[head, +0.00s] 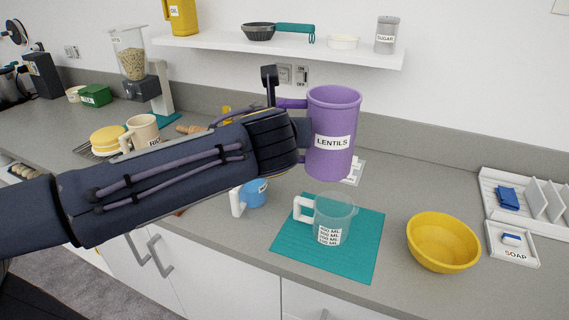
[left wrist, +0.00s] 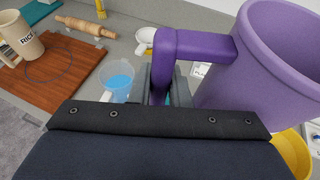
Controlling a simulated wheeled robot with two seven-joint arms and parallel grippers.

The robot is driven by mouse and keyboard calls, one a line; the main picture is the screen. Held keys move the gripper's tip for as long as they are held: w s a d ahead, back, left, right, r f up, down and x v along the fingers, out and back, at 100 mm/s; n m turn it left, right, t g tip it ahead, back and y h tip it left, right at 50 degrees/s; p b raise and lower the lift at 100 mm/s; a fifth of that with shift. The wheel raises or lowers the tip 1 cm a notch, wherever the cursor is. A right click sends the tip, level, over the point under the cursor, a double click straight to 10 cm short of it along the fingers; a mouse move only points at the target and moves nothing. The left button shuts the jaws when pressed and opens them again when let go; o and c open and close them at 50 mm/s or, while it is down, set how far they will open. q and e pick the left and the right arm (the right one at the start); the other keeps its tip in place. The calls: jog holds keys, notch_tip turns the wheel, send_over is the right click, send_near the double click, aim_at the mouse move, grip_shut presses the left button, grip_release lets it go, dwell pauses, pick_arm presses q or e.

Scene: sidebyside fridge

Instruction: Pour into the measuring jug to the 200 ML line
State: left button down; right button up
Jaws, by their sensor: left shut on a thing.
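The measuring jug (head: 333,217) is clear with a white handle and printed ML lines. It stands on a teal mat (head: 366,250) on the counter and looks empty. My left gripper (head: 300,132) is shut on the handle of a purple jug labelled LENTILS (head: 333,118). It holds the purple jug nearly upright, above and behind the measuring jug. In the left wrist view the purple jug (left wrist: 265,65) shows its handle between the fingers (left wrist: 162,85). Its contents are hidden. My right gripper is in neither view.
A yellow bowl (head: 443,243) stands right of the mat. A jug with blue contents (head: 253,193) stands left of it. A soap dish (head: 512,243) and a white rack (head: 530,195) are at the right. A shelf (head: 290,48) hangs above.

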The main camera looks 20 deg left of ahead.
pick_arm(q)
jog(key=shift+s+r, duration=0.15)
jog(key=shift+r, duration=0.55)
jog(key=shift+m+h+p, duration=0.3)
jog(key=f+p, duration=0.1)
jog(key=f+g, duration=0.1)
jog(key=f, duration=0.1)
jog(key=shift+s+f+p, duration=0.15)
jog(key=shift+s+p, duration=0.2)
jog(key=shift+s, duration=0.05)
